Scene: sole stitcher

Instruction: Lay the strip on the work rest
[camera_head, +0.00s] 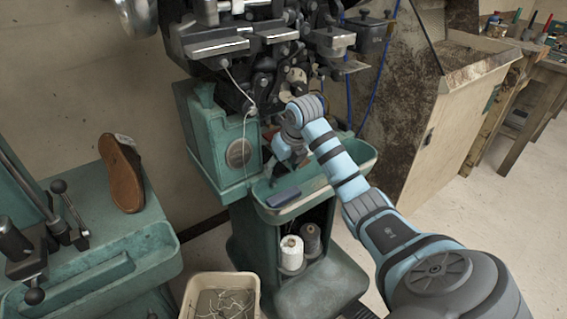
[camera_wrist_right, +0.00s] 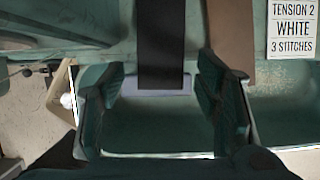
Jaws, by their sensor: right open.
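A black strip (camera_wrist_right: 161,42) runs down from the top edge in the right wrist view, between my open right fingers and apart from both. Which part is the work rest I cannot tell. A blue-grey block (camera_head: 284,197) lies at the front left of the green tray (camera_head: 345,178) on the stitching machine; a similar blue-grey piece (camera_wrist_right: 155,86) shows past the strip's near end. My right gripper (camera_wrist_right: 160,80) is open and empty. In the head view the right gripper (camera_head: 287,160) is over the tray, partly hidden by its own arm. My left gripper is out of view.
The machine head (camera_head: 270,45) overhangs the tray. A brown piece (camera_wrist_right: 232,35) and a printed card (camera_wrist_right: 292,28) lie right of the strip. White (camera_head: 291,252) and dark spools sit below the tray; a scrap bin (camera_head: 190,296) is at lower left.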

